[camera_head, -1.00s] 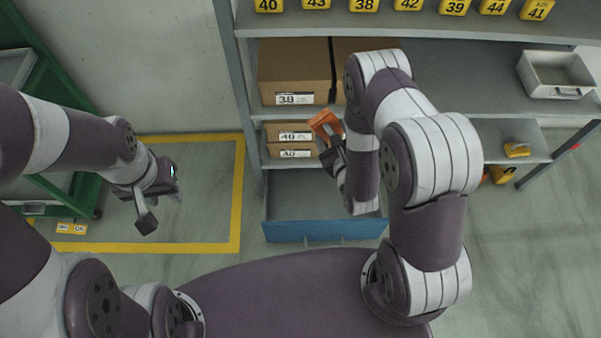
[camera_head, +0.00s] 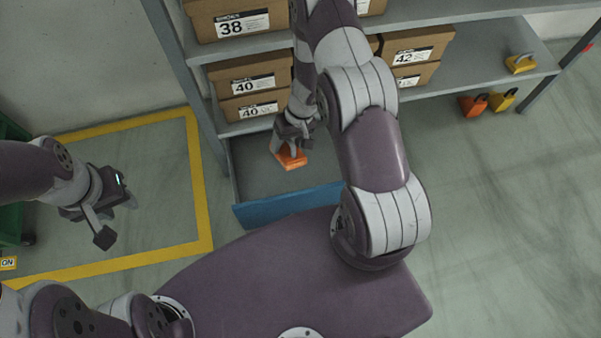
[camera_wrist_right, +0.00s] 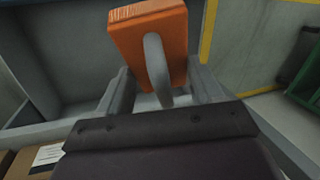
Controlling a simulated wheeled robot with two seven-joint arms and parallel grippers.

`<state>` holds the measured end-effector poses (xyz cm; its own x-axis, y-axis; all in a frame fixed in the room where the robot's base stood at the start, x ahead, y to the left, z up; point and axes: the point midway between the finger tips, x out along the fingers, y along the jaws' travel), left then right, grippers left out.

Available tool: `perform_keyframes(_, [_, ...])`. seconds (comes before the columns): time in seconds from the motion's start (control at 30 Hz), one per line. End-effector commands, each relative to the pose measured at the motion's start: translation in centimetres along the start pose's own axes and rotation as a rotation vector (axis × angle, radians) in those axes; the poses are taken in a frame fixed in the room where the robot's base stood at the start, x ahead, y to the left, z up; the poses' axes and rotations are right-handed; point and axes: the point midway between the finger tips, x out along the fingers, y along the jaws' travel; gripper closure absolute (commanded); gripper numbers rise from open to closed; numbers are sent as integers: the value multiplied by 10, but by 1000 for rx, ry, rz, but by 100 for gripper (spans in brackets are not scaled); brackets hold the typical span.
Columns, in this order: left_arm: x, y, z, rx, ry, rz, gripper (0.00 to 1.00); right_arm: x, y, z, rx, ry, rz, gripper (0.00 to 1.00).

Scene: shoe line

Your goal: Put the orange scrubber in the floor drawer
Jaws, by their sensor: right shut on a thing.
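The orange scrubber (camera_head: 291,158) is in my right gripper (camera_head: 287,146), above the open floor drawer in the head view. In the right wrist view the orange scrubber (camera_wrist_right: 150,38) shows its block and a grey handle, with the handle between the fingers of the right gripper (camera_wrist_right: 160,95). The floor drawer (camera_head: 288,205) has a blue front and a grey inside, and it is pulled out under the shelf. I see nothing lying in its visible part. My left gripper (camera_head: 116,218) hangs at the left over the floor, with its fingers apart and nothing between them.
Shelves with cardboard boxes (camera_head: 255,88) stand above and behind the drawer. A grey shelf post (camera_head: 190,85) is to its left. A yellow scrubber-like item (camera_head: 520,63) sits on the right shelf, with orange (camera_head: 472,106) and yellow (camera_head: 503,99) ones on the floor.

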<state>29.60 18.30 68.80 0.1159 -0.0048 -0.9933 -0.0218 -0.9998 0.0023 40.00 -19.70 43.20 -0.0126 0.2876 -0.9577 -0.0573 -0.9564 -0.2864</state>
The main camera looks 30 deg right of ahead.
Motion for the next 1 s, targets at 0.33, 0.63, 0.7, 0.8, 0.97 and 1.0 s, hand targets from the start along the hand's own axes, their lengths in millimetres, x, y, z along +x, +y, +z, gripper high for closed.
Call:
perform_keyframes(0.33, [74, 0, 8, 0, 1, 0, 61, 84, 93, 21, -613, 49, 43, 63])
perform_keyframes(0.63, [139, 0, 16, 0, 0, 0, 61, 156, 190, 36, -1255, 84, -47, 63])
perform_keyframes(0.7, [144, 0, 17, 0, 1, 0, 61, 161, 199, 37, -1319, 85, -64, 63])
perform_keyframes(0.8, [151, 0, 18, 0, 1, 0, 61, 170, 202, 35, -1369, 83, -79, 63])
perform_keyframes(0.97, [181, 0, 21, 0, 1, 0, 61, 206, 184, 7, -1385, 80, -82, 63])
perform_keyframes(1.0, [189, 0, 22, 0, 1, 0, 61, 217, 178, -2, -1385, 80, -82, 63])
